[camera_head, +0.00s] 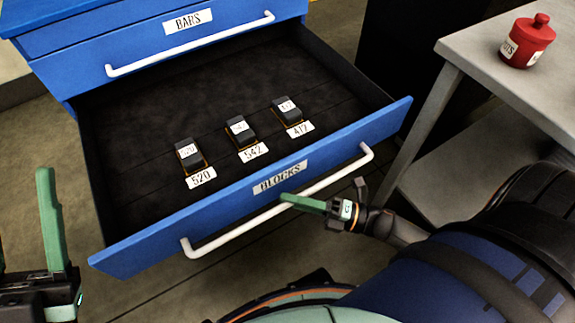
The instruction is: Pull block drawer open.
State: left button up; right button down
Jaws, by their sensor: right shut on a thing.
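The blocks drawer (135,252) is a blue-fronted drawer labelled BLOCKS and stands pulled out, its dark inside showing. Its white bar handle (230,236) runs along the front. My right gripper (300,203) is shut on this handle, right of its middle; a green finger lies across the bar. Inside the drawer, three small dark blocks sit by white labels: one by 520 (189,155), one by 542 (241,133) and one by 412 (287,111). My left gripper (46,215) is at the left edge, empty and apart from the drawer, one green finger upright, the other cut off.
Above is the BARS drawer (130,50), shut, with a white handle (190,45). A grey table (470,50) on the right bears a red lidded pot (527,42). Bare floor (40,140) shows left of the open drawer.

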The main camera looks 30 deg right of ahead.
dwell(0.3)
jog(key=c, duration=0.8)
grip_release()
jog(key=shift+s+d, duration=0.1)
jog(key=v, duration=1.2)
jog(key=shift+p, duration=0.4)
jog(key=shift+a, duration=0.25)
